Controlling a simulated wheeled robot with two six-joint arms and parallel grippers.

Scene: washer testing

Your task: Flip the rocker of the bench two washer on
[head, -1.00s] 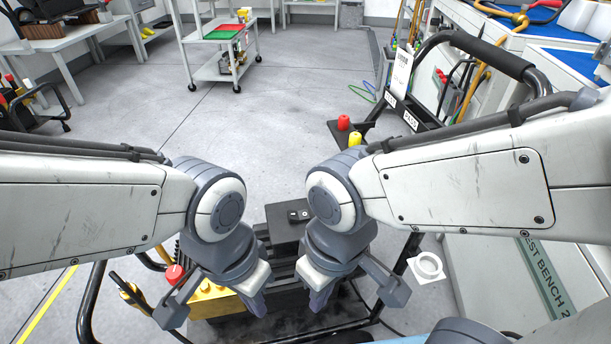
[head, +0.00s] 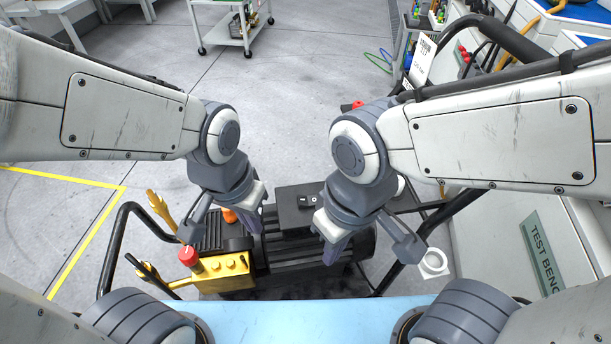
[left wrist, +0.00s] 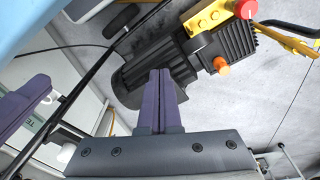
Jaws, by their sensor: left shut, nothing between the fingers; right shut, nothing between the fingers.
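The washer's dark motor (head: 305,250) lies below my grippers in the head view, with a black switch box on top. A small black rocker (head: 308,201) with white marks sits on that box; its tilt is too small to tell. My left gripper (head: 252,222) is shut and empty, left of the switch box. My right gripper (head: 333,248) is shut and empty, in front of the box's right part. In the left wrist view, my left gripper (left wrist: 160,75) points at the finned motor (left wrist: 150,75); the rocker does not show there.
A yellow pump block (head: 215,272) with a red knob (head: 187,256) is at the washer's left. Black frame tubes (head: 118,235) flank the washer. A bench panel with a TEST BENC label (head: 541,256) stands right. Open floor lies behind, with a cart (head: 235,25).

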